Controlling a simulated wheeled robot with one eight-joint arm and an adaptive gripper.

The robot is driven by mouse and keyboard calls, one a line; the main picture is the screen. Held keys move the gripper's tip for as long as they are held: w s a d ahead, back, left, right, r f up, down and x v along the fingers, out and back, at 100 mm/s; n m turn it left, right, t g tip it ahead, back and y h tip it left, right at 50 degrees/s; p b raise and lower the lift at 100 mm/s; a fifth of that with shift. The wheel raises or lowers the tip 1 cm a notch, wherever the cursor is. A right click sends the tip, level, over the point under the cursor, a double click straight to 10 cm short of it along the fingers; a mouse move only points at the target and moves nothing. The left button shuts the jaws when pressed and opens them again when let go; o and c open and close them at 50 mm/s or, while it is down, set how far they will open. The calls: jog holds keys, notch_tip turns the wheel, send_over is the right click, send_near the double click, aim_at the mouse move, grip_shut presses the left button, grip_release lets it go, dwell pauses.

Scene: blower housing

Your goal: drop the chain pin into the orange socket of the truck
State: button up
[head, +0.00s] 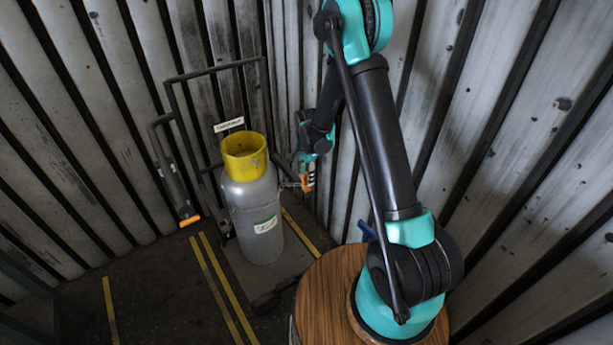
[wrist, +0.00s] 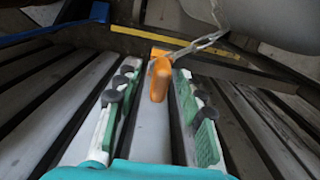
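The orange chain pin (wrist: 160,80) lies between my gripper's fingertips (wrist: 157,72) in the wrist view, with a metal chain (wrist: 200,44) running from it to the upper right. Gaps show between the pin and the finger pads, so the fingers look open around it. In the head view my gripper (head: 306,172) is right of the grey cylinder (head: 252,190), and the orange pin (head: 306,186) shows there. The truck (head: 205,75) stands behind the cylinder. An orange piece (head: 190,221) at its lower left may be the socket; its opening cannot be made out.
The cylinder has a yellow collar (head: 244,150) and stands on the truck's dark base plate (head: 270,278). Ribbed metal walls (head: 75,130) close in behind and at the right. A round wooden top (head: 320,295) is at the front. Yellow-lined floor (head: 160,290) is open at left.

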jog(key=shift+r, duration=0.15)
notch_tip(320, 180, up, 12)
jog(key=s+d+r+n+t, duration=0.2)
jog(key=s+d+r+n, duration=0.4)
jog(key=s+d, duration=0.45)
jog(key=s+d+n+t, duration=0.1)
jog(key=s+d+n, duration=0.1)
jog(key=s+d, duration=0.2)
jog(key=s+d+n+t, duration=0.1)
jog(key=s+d+n, duration=0.2)
jog(key=s, duration=0.8)
jog(key=shift+d+f, duration=0.35)
jog(key=shift+d, duration=0.5)
jog(key=shift+c, duration=0.6)
